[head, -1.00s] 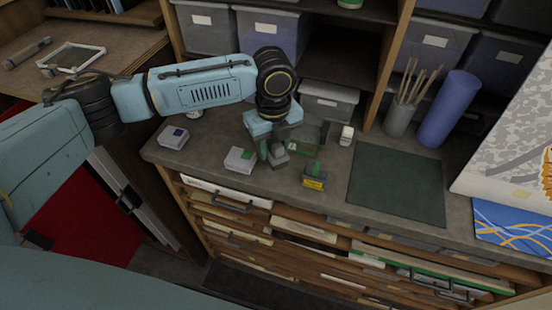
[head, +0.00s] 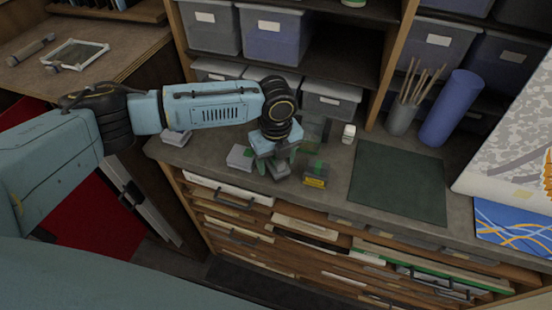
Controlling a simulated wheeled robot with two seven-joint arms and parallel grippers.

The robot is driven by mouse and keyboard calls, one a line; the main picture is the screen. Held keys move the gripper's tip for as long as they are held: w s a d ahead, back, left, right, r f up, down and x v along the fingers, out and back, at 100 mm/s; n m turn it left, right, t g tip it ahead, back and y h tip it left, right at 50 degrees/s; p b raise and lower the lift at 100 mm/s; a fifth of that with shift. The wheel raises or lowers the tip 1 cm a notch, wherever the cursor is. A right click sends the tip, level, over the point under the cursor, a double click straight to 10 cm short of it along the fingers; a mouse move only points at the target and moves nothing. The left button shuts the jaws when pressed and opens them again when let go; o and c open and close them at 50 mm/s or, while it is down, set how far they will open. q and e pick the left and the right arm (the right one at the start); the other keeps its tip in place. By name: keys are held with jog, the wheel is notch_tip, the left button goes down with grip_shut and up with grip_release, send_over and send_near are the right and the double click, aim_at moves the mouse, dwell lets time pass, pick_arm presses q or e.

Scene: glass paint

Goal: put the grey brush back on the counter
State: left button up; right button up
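My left gripper (head: 277,165) is low over the counter (head: 210,166), its fingers on either side of a small grey block-like thing (head: 281,172). I take this to be the grey brush, though its shape is partly hidden by the gripper. It appears gripped, since it has travelled with the fingers. I cannot tell whether its underside touches the counter. My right gripper is not in view.
A small white jar (head: 348,134) stands behind. A dark green mat (head: 398,182) lies to the right.

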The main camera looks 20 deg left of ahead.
pick_arm(q)
notch_tip(320, 180, up, 12)
jog(key=shift+r+b, duration=0.1)
jog(key=shift+b, duration=0.2)
dwell(0.4)
dwell(1.2)
